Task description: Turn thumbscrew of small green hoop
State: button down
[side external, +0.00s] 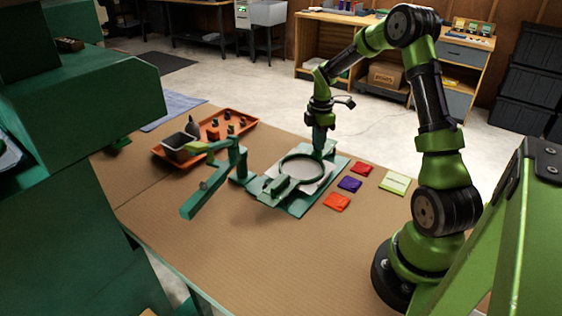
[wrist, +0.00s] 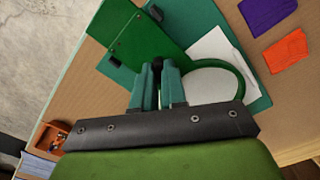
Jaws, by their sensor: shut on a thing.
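The small green hoop (side external: 282,172) lies flat around white cloth (side external: 312,178) on a teal board (side external: 301,209). Its green rim (wrist: 240,78) and the cloth (wrist: 207,57) also show in the wrist view, right of my fingers. My gripper (side external: 319,150) points down at the hoop's far side. In the wrist view my two teal fingers (wrist: 157,76) are close together at the hoop's edge, with the dark thumbscrew (wrist: 157,66) between their tips. The fingers hide most of the thumbscrew, so its angle cannot be told.
A teal clamp arm (side external: 207,193) stands left of the board. An orange tray (side external: 240,126) with small parts and a grey bin lies behind it. Red (side external: 362,169), purple (side external: 349,184), orange (side external: 337,202) and pale green (side external: 395,183) squares lie right. The front tabletop is clear.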

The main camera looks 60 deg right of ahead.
jog(key=shift+a+n, duration=0.15)
jog(key=shift+n, duration=0.35)
jog(key=c, duration=1.2)
grip_release()
jog(key=shift+o, duration=0.2)
notch_tip(320, 180, up, 17)
jog(key=shift+f, duration=0.1)
